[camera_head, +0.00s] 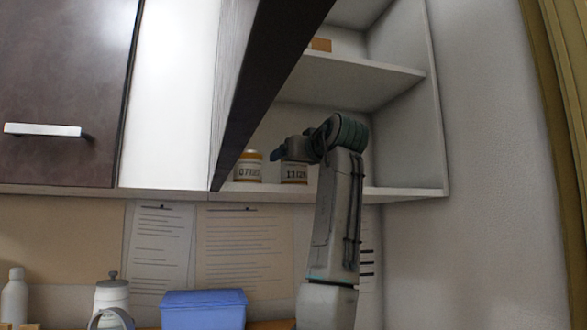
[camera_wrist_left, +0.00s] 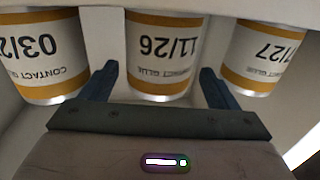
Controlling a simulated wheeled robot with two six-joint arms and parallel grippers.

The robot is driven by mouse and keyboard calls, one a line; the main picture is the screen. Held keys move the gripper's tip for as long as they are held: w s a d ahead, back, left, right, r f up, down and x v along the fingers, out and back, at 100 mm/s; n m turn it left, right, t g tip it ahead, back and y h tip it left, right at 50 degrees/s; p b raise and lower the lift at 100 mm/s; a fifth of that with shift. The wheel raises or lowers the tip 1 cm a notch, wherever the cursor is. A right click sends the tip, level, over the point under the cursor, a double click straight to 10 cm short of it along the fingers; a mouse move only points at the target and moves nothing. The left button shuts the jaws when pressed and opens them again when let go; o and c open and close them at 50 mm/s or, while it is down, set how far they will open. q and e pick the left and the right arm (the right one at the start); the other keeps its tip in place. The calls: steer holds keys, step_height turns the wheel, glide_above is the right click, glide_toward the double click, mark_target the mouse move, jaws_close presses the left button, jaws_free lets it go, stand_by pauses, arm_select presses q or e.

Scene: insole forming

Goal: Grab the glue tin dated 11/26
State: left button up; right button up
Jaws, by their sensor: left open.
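The glue tin dated 11/26 (camera_wrist_left: 158,50) is white with orange bands and appears inverted in the left wrist view. In the head view this tin (camera_head: 294,174) stands on the lower shelf, partly covered by my gripper. My left gripper (camera_wrist_left: 159,70) is open and empty, its blue fingers spread to either side of the tin's outline; whether they reach around it is unclear. In the head view my gripper (camera_head: 284,150) is at shelf height in front of the tin. My right gripper is not in view.
A tin ending 7/27 (camera_wrist_left: 264,52) stands on one side, also in the head view (camera_head: 248,167); a tin starting 03/2 (camera_wrist_left: 42,55) is on the other. An open dark cabinet door (camera_head: 262,85) hangs close by. A blue box (camera_head: 203,310) is below.

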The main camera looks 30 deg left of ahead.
arm_select(q)
steer(key=shift+r+p+x, duration=0.2)
steer(key=shift+p+x, duration=0.35)
steer(key=shift+x, duration=0.65)
steer(key=shift+w+a, duration=0.25)
steer(key=shift+a+f, duration=0.15)
steer(key=shift+f, duration=0.05)
steer(key=shift+d+r, duration=0.1)
steer(key=shift+d, duration=0.1)
steer(key=c, duration=0.9)
steer(key=shift+a, duration=0.1)
steer(key=c, duration=0.3)
steer(key=shift+r, duration=0.1)
